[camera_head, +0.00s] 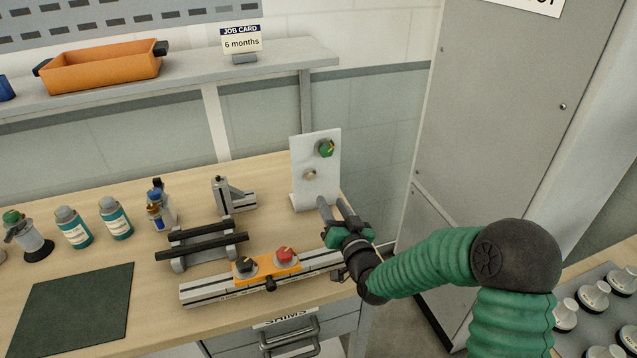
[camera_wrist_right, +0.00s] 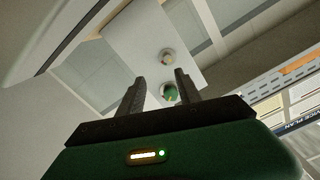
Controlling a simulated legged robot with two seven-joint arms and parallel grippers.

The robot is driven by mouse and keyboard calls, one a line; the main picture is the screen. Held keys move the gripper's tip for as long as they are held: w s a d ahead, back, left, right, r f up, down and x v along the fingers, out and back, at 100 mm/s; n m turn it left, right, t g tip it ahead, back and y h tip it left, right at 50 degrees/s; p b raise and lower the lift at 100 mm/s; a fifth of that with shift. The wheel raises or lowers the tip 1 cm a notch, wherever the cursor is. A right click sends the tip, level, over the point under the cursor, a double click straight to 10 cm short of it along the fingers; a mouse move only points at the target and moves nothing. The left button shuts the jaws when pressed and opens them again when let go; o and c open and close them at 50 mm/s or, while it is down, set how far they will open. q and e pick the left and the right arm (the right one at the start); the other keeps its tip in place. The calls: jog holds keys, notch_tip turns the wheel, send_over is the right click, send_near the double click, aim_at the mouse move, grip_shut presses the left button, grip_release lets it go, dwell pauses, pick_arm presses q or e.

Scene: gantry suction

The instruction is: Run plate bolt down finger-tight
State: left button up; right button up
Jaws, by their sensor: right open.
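A white upright plate (camera_head: 316,190) stands at the back right of the bench. It carries a green-faced bolt or knob (camera_head: 326,148) near its top and a smaller beige one (camera_head: 309,174) lower down. I cannot tell how far either is screwed in. My right gripper (camera_head: 333,203) is open and empty in front of the plate's lower right, below both round parts. The right wrist view shows the plate (camera_wrist_right: 135,40) beyond the open fingers (camera_wrist_right: 160,76), with the green part (camera_wrist_right: 170,93) appearing between them and the beige part (camera_wrist_right: 167,55) farther up. My left gripper is out of view.
A slotted rail (camera_head: 212,289) with an orange carriage (camera_head: 266,268) lies at the bench front, near my right wrist. A black-barred stand (camera_head: 205,245) and a metal square (camera_head: 233,197) sit left of the plate. A tall grey cabinet (camera_head: 500,130) stands at right.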

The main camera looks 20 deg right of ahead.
aim_at(312, 178)
jog(key=w+a, duration=0.1)
jog(key=w, duration=0.1)
jog(key=w+a, duration=0.1)
jog(key=w, duration=0.2)
jog(key=w+a, duration=0.1)
jog(key=w, duration=0.2)
jog(key=shift+w+a+r, duration=0.15)
jog(key=shift+r, duration=0.2)
jog(key=shift+w+d+f, duration=0.15)
jog(key=shift+w+d, duration=0.35)
jog(key=shift+w, duration=0.35)
jog(key=shift+d+f, duration=0.1)
jog(key=shift+d, duration=0.45)
jog(key=shift+a, duration=0.65)
jog(key=c, duration=0.7)
grip_shut()
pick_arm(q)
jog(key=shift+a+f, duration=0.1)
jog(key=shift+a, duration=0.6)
pick_arm(e)
jog(key=shift+d, duration=0.3)
